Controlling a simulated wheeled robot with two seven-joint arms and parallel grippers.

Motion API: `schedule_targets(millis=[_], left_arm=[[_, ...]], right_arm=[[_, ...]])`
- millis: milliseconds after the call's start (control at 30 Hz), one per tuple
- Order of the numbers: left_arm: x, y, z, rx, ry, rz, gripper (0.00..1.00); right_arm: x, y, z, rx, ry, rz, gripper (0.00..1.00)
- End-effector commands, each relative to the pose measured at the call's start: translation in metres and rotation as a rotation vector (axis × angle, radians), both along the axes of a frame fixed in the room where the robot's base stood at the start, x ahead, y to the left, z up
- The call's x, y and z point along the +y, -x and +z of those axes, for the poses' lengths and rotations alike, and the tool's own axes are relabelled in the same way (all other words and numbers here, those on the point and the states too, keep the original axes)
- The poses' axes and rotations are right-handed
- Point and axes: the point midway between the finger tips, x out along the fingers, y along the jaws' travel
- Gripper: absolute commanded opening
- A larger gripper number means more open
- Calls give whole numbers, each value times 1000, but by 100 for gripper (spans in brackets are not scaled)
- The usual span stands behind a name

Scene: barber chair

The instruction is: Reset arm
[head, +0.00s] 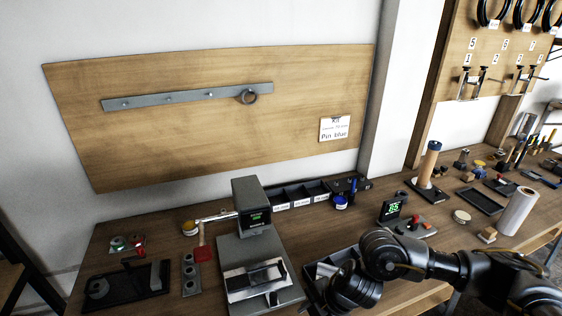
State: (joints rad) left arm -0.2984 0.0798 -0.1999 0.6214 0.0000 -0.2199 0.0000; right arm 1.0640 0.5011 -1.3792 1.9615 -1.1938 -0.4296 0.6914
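My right arm (400,257) comes in from the lower right. It reaches left over the front of the workbench and bends down at the dark wrist (355,288). No fingers of my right gripper show, and its end is hidden or below the frame. My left arm and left gripper are not in view. A grey machine (252,222) with a small lit display and a metal plate in front stands left of my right wrist. A dark tray (317,268) lies between the machine and my wrist, partly covered by the arm.
A device with a green display (391,210) and a wooden cylinder on a base (429,163) stand behind my arm. A white roll (517,211) is upright at right. Labelled bins (297,198) line the back. A black fixture (127,283) is at left. A wooden board (220,130) hangs on the wall.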

Motion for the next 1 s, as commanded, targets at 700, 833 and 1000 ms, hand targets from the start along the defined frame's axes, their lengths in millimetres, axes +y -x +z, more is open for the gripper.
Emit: schedule_targets(millis=[700, 833, 1000], left_arm=[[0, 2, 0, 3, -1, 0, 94], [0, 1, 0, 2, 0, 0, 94], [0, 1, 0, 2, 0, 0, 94]], right_arm=[[-29, 51, 8, 53, -523, -1299, 37], [-84, 87, -20, 128, -404, -1524, 37], [-131, 135, -44, 208, -271, -1713, 37]])
